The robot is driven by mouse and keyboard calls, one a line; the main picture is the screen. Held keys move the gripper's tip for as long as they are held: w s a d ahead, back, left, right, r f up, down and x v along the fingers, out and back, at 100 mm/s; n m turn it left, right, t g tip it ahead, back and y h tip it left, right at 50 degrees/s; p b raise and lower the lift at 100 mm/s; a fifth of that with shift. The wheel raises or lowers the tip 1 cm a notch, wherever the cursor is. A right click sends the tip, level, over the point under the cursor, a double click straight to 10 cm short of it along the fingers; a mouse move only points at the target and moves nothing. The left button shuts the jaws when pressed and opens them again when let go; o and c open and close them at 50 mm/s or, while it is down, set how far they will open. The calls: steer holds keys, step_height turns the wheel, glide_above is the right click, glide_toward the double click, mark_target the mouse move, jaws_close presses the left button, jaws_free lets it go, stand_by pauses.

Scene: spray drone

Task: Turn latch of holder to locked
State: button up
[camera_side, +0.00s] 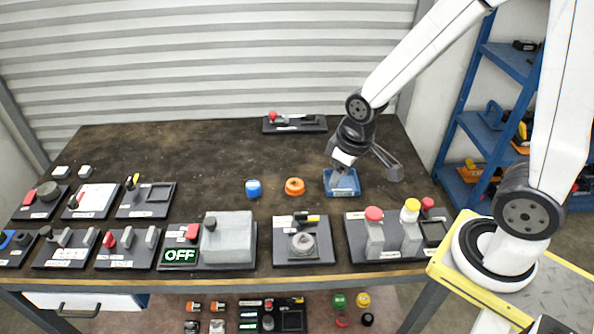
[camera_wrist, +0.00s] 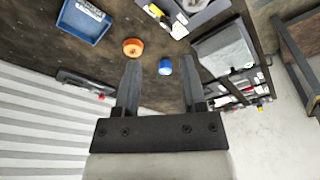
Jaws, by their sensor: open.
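I cannot tell for certain which fixture is the holder. One candidate is a dark plate (camera_side: 284,128) with a red knob and a bar at the back of the table; it shows at left in the wrist view (camera_wrist: 72,78). Another is the front-middle plate (camera_side: 284,258) with a round grey part (camera_side: 302,244) and a black-and-yellow piece (camera_side: 307,219). No latch position is readable. My gripper (camera_side: 370,178) is above the table's right part, by the blue tray (camera_side: 328,190). Its two fingers are spread with nothing between them in the wrist view (camera_wrist: 160,85).
An orange ring (camera_side: 294,187) and a blue cap (camera_side: 253,189) lie mid-table, left of the tray. A grey box (camera_side: 228,240) beside an OFF display, and a panel with red and yellow buttons (camera_side: 398,236), line the front edge. The back-left table is clear.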

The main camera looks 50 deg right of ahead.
mark_target(301, 213)
steer(key=w+f+n, duration=0.2)
steer(key=w+f, duration=0.1)
steer(key=w+a+f+n+g, duration=0.1)
steer(key=w+f+n, duration=0.2)
steer(key=f, duration=0.1)
steer(key=w+f+n+g, duration=0.1)
steer(key=w+f+n, duration=0.1)
steer(key=w+f, duration=0.1)
steer(key=shift+w+a+f, duration=0.2)
steer(key=shift+a+f, duration=0.05)
steer(key=shift+f, duration=3.85)
jaws_close()
